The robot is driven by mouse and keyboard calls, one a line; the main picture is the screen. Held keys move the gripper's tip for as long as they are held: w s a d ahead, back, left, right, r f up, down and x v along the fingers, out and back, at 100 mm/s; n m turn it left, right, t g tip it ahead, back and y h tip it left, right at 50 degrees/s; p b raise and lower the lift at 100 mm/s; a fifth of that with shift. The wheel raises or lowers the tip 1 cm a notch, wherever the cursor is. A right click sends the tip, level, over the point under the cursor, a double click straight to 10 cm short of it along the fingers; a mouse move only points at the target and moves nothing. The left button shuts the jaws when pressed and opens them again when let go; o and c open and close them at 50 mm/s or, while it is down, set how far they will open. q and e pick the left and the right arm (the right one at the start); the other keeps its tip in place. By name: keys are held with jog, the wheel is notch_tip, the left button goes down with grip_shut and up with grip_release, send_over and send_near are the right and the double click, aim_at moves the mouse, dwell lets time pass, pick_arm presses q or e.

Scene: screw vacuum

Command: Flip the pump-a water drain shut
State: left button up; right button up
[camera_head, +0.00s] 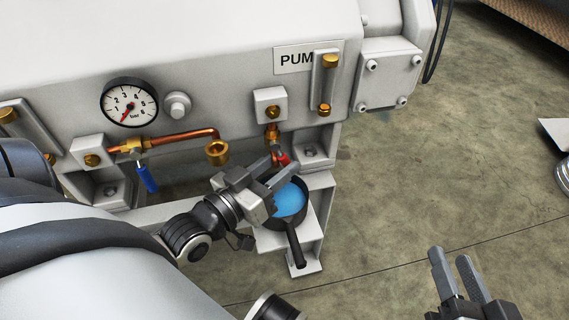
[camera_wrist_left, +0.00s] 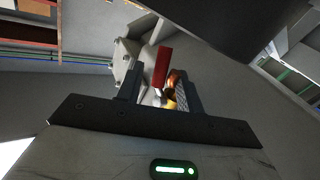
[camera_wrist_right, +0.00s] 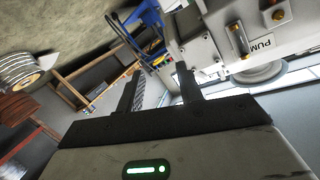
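The pump's grey housing (camera_head: 220,60) carries a label plate reading "PUM", partly covered by a sight glass. Under its right block hangs a brass drain valve with a red handle (camera_head: 283,159). My left gripper (camera_head: 282,172) is open just below and in front of this valve. In the left wrist view the red handle (camera_wrist_left: 162,67) stands upright between the two fingers, with gaps at the sides; I cannot tell any contact. The brass body (camera_wrist_left: 172,92) shows beneath it. My right gripper (camera_head: 458,270) is open and empty, away from the pump at the lower right.
A dark pan (camera_head: 293,235) with blue liquid sits on a grey step under the valve, partly behind my left gripper. A second valve with a blue handle (camera_head: 148,178) and copper pipe is to the left, below a pressure gauge (camera_head: 129,102).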

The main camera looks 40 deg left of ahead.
pick_arm(q)
jog(key=shift+w+d, duration=0.2)
jog(key=shift+w, duration=0.85)
